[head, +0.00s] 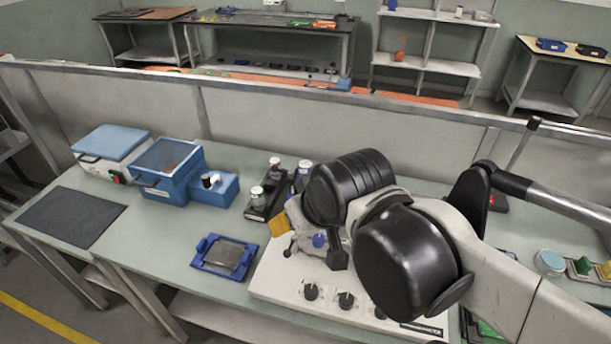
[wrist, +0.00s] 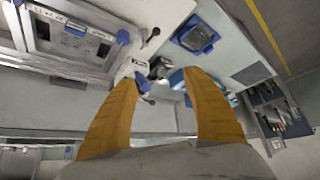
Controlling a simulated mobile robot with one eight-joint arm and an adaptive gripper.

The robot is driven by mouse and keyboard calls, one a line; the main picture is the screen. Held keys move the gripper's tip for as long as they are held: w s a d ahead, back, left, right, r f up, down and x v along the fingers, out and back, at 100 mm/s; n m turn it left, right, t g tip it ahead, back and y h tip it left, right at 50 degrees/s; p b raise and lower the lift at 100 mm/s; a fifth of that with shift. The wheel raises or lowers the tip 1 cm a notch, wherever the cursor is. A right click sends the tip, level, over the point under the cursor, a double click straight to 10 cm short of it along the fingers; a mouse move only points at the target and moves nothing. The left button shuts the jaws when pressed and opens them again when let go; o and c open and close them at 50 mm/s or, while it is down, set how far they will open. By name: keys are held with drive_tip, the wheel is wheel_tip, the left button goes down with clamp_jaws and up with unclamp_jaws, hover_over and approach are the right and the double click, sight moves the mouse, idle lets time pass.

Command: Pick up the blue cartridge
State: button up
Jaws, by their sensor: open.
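A flat blue piece with a grey centre (head: 229,256) lies on the bench, left of the white panel. It looks most like the blue cartridge, but I cannot be sure. It also shows in the wrist view (wrist: 195,37), at the upper middle, beyond my gripper. My gripper (wrist: 160,82) has two orange fingers spread apart, with nothing held between them. In the head view only a little orange of my gripper (head: 281,223) shows beside my arm, over the panel's back left; the rest is hidden. The gripper is apart from the blue piece.
The white panel with black knobs (head: 283,283) is partly covered by my arm. Small jars in a dark rack (head: 258,204) stand behind the gripper. A blue box (head: 166,172) and a blue-lidded device (head: 110,145) stand at the left. A low wall (head: 280,125) runs behind the bench.

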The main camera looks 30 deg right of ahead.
drive_tip(key=w+d+r+g+p, duration=0.1)
drive_tip(key=w+d+r+p, duration=0.3)
drive_tip(key=w+r, duration=0.15)
drive_tip(key=g+p, duration=0.1)
drive_tip(key=p, duration=0.3)
approach(306, 165)
drive_tip(key=shift+g, duration=0.3)
drive_tip(key=x, duration=0.3)
drive_tip(key=b+x, duration=0.1)
drive_tip(key=x, duration=0.1)
drive_tip(key=shift+w+d+f, duration=0.1)
drive_tip(key=shift+w+d, duration=0.15)
drive_tip(key=shift+d, duration=0.1)
drive_tip(key=x, duration=0.2)
drive_tip(key=b+x, duration=0.1)
drive_tip(key=x, duration=0.1)
drive_tip(key=b+x, duration=0.1)
drive_tip(key=x, duration=0.1)
drive_tip(key=shift+w+a, duration=0.1)
drive_tip(key=shift+a, duration=0.2)
clamp_jaws()
